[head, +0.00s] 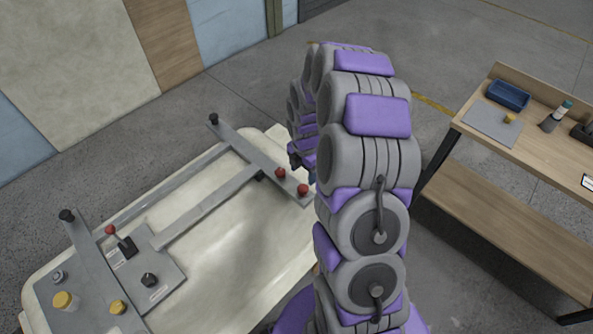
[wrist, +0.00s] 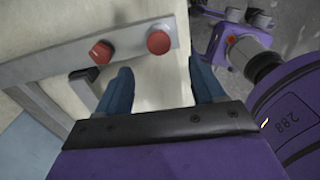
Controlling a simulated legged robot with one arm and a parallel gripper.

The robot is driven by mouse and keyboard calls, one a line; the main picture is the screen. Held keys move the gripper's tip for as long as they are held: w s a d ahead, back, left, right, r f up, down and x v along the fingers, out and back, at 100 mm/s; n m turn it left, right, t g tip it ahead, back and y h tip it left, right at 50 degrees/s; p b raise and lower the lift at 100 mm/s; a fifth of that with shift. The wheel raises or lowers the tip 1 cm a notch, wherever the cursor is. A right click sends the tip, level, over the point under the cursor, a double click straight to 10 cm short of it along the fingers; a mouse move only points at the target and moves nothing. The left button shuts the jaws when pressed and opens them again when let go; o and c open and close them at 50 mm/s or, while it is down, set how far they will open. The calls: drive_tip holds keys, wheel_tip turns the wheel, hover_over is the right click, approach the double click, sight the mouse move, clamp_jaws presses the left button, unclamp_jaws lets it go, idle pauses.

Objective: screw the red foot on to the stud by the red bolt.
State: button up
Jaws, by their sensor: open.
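In the wrist view, a round red foot (wrist: 159,42) stands at the end of the grey crossbar (wrist: 128,48). It also shows in the head view (head: 303,190). The smaller red bolt (wrist: 100,52) sits further in along the same bar, and it shows in the head view (head: 280,173). The stud is not visible; the foot appears to cover its place. I cannot tell how far on the foot is. My gripper (wrist: 163,78) is open with blue fingers apart, empty, just off the bar near the foot.
The pale tub shell (head: 250,245) carries the grey frame. Black feet stand at the crossbar ends (head: 213,120). A plate with a red-knobbed lever (head: 119,241) and yellow caps (head: 65,301) lies at left. A wooden bench (head: 545,130) with a blue tray (head: 509,95) stands right.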

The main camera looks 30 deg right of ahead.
sight(303, 187)
drive_tip(key=shift+w+d+f, duration=0.1)
drive_tip(key=shift+w+f, duration=0.05)
drive_tip(key=shift+f, duration=0.2)
wheel_tip(303, 187, down, 6)
drive_tip(key=shift+r+b, duration=0.1)
drive_tip(key=shift+b, duration=1)
drive_tip(key=shift+f, duration=0.95)
drive_tip(key=shift+p, duration=0.6)
drive_tip(key=shift+c, duration=0.4)
drive_tip(key=c, duration=1.1)
drive_tip(key=o, duration=1.2)
